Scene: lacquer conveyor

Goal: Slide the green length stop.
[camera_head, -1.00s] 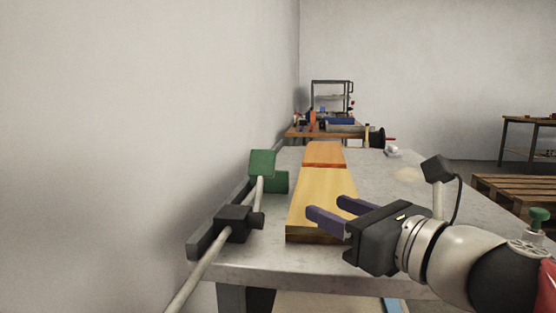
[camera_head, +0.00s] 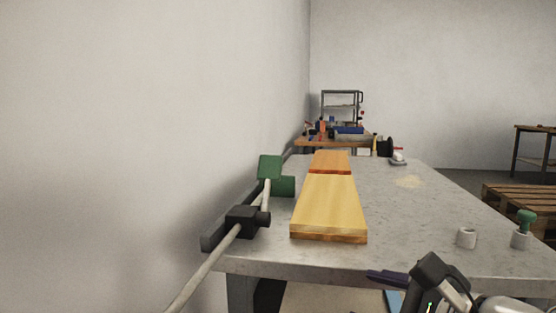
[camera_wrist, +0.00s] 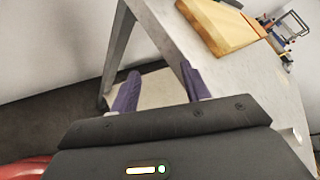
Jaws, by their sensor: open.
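The green length stop (camera_head: 270,168) sits on a rail along the left edge of the grey table, by the wall. Its lower block (camera_head: 283,186) reaches toward the boards on the table. A black clamp (camera_head: 243,220) on a pale rod is nearer to me on the same rail. My gripper (camera_head: 388,277) is low at the front edge of the table, right of and well apart from the stop. In the wrist view my gripper (camera_wrist: 160,90) is open with its two purple fingers apart and nothing between them. The stop is not in the wrist view.
A yellow board (camera_head: 328,205) lies on the grey table (camera_head: 420,222), with an orange board (camera_head: 330,161) behind it. A wooden pallet (camera_head: 520,200) is beyond the right edge.

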